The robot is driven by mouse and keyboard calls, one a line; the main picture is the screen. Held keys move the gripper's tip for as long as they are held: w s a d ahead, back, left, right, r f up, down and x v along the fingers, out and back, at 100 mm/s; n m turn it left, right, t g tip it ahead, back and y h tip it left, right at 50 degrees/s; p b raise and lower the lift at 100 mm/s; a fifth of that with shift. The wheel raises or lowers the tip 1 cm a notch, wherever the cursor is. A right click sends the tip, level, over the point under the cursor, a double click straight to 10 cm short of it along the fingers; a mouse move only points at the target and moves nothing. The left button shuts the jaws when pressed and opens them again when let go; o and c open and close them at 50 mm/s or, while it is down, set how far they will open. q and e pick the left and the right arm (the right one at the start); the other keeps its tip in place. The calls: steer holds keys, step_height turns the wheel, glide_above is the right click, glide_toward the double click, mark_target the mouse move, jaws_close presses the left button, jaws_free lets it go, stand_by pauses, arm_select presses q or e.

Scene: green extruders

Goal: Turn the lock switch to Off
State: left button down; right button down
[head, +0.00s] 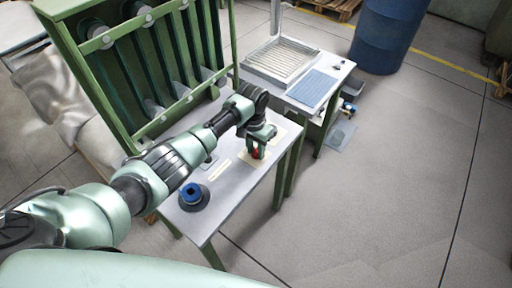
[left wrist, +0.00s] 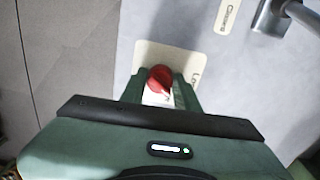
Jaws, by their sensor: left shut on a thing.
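The lock switch is a small red knob (left wrist: 160,78) on a cream label plate on the grey table top; its lettering is mostly hidden. In the head view the red knob (head: 255,153) shows only partly, below my left gripper (head: 259,150). In the left wrist view my left gripper (left wrist: 160,92) points down at the knob, with one green finger on each side of it. The gripper is shut on the knob. The knob's exact setting cannot be read. My right gripper is not in view.
A blue and black round part (head: 193,195) stands on the grey table (head: 237,190) near its front. A green rack (head: 70,62) rises at the back left. A second table with a tray (head: 282,60) and a blue barrel (head: 388,35) are beyond. Floor to the right is clear.

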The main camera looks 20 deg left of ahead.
mark_target(255, 148)
arm_select(q)
steer(key=m, duration=0.5)
steer(key=shift+w+r+m+p, duration=0.1)
steer(key=shift+m+p, duration=0.2)
stand_by(0.4)
steer(key=c, duration=1.1)
jaws_free()
steer(key=shift+o, duration=0.2)
steer(key=shift+w+a+r+b, duration=0.1)
steer(key=shift+r+b, duration=0.05)
steer(key=shift+r, duration=1.8)
steer(key=shift+w+a+r+b, duration=0.1)
steer(key=shift+r+b, duration=0.05)
steer(key=shift+r, duration=1.75)
steer(key=shift+s, duration=0.1)
